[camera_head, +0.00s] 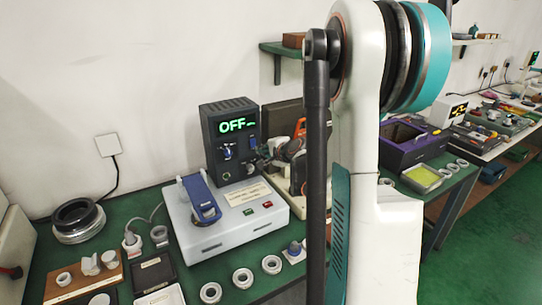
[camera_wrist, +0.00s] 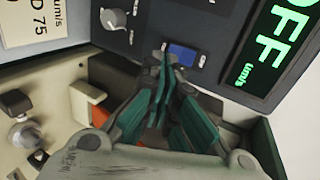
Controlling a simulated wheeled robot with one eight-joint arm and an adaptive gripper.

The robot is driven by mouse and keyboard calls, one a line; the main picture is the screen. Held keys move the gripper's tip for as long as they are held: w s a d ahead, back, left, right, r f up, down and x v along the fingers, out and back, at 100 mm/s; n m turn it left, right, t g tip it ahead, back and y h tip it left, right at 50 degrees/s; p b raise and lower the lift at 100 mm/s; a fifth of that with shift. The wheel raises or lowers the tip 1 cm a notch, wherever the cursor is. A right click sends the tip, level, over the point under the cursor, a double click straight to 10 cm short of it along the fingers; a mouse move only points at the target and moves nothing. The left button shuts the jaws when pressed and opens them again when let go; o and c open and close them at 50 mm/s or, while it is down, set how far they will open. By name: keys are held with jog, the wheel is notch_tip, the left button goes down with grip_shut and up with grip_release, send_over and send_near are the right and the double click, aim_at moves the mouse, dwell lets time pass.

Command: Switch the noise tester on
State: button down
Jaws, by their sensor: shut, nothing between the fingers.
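The noise tester is a dark box (camera_head: 207,143) on the green bench, with a lit green display (camera_head: 238,125) reading OFF. In the wrist view the display (camera_wrist: 273,50) shows at the upper right, with "um/s" beside it. A small blue button (camera_wrist: 184,55) sits on the dark panel, near a grey knob (camera_wrist: 113,19). My gripper (camera_wrist: 166,58) is shut and empty, its fingertips at the panel close beside the blue button. I cannot tell whether they touch the panel.
A white machine base (camera_head: 225,228) with a blue lever (camera_head: 201,199) stands in front of the dark box. Several bearing rings (camera_head: 242,278) lie along the bench front. A dark ring stack (camera_head: 78,221) stands at left. A purple bin (camera_head: 412,145) stands at right.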

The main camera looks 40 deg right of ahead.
aim_at(255, 142)
jog(key=shift+w+d+f+b, duration=0.1)
jog(key=shift+w+d+b, duration=0.05)
jog(key=shift+w, duration=0.55)
jog(key=shift+w+d+b, duration=0.1)
jog(key=shift+w+b, duration=0.05)
jog(key=shift+w, duration=0.5)
jog(key=shift+w+d+f, duration=0.1)
jog(key=shift+w+f, duration=0.1)
jog(key=shift+w, duration=0.15)
jog(key=shift+r+p, duration=0.4)
jog(key=shift+r, duration=0.45)
